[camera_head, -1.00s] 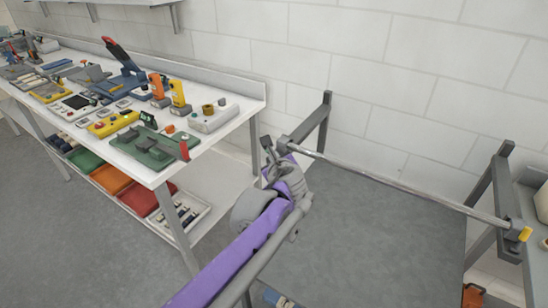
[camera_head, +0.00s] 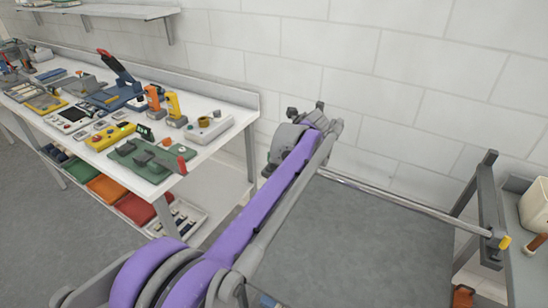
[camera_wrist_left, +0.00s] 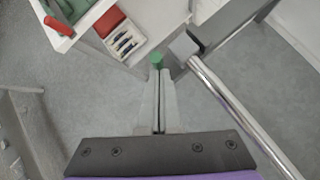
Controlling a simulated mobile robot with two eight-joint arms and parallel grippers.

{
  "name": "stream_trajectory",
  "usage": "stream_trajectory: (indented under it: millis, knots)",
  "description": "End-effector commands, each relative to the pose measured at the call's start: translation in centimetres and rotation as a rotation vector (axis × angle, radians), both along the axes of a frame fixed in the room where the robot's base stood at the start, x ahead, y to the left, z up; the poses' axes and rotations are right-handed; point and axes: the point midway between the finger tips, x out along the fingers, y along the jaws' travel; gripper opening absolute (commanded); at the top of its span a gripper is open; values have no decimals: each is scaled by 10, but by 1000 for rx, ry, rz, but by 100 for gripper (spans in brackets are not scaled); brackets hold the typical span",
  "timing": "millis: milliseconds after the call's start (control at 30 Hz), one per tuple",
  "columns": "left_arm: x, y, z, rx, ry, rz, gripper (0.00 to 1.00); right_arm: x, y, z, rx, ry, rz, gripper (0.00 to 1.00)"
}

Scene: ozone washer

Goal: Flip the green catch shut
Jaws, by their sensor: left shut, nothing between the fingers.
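The green catch (camera_wrist_left: 156,60) shows in the left wrist view as a small green piece just beyond my fingertips, beside the grey frame's end. Whether the fingers touch it I cannot tell. My left gripper (camera_wrist_left: 160,72) is shut and empty, its two fingers side by side and pointing at the catch. A metal rail (camera_wrist_left: 235,110) runs from a grey end block (camera_wrist_left: 183,46) to the right of the fingers. In the head view my purple left arm reaches over the rail's left end and hides the catch and the gripper. My right gripper is in neither view.
The rail (camera_head: 400,207) crosses to a yellow catch (camera_head: 505,243) on the right post. A white bench (camera_head: 225,140) with several tools stands at the left, trays below it. A block wall is behind. Grey floor is open at the lower left.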

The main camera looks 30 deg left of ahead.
Motion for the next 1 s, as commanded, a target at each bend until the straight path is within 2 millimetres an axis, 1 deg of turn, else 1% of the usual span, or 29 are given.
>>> stream_trajectory:
  millis: [300, 667, 1000]
  knots:
    - [0, 0, 1, 1, -1, 0, 0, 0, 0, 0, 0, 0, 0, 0]
    - [0, 0, 16, 0, -3, 1, 0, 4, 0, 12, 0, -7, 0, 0]
    - [0, -1, 16, 0, -2, 0, 0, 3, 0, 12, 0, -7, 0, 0]
